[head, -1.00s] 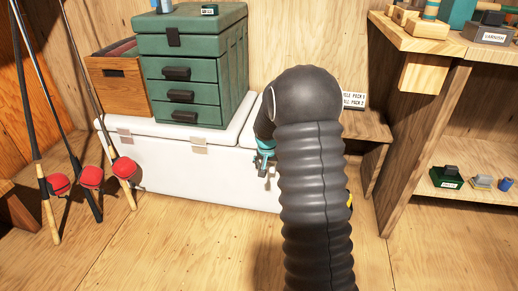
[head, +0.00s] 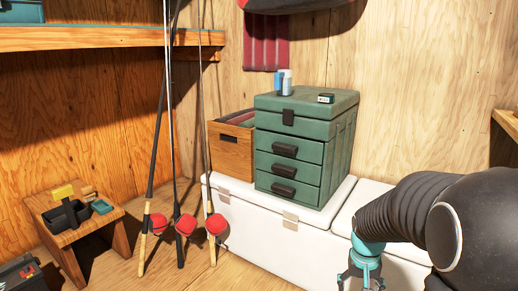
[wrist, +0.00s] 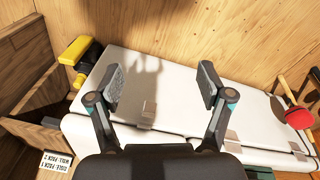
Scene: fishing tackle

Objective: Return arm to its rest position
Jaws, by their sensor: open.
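My gripper (head: 362,278) hangs at the lower right of the head view, in front of the white chest (head: 250,222). In the wrist view my gripper (wrist: 160,92) has its two fingers spread wide with nothing between them. The white chest (wrist: 185,85) lies beyond the fingers, with a shadow of the gripper on its top. My black ribbed arm fills the lower right of the head view and hides part of the chest. The fingertips are partly cut off by the head view's bottom edge.
A green drawer box (head: 305,145) and a wooden crate (head: 232,150) stand on the chest. Fishing rods with red reels (head: 185,224) lean at the left. A small wooden stool (head: 75,225) holds tackle. A yellow-and-black item (wrist: 80,50) shows in the wrist view.

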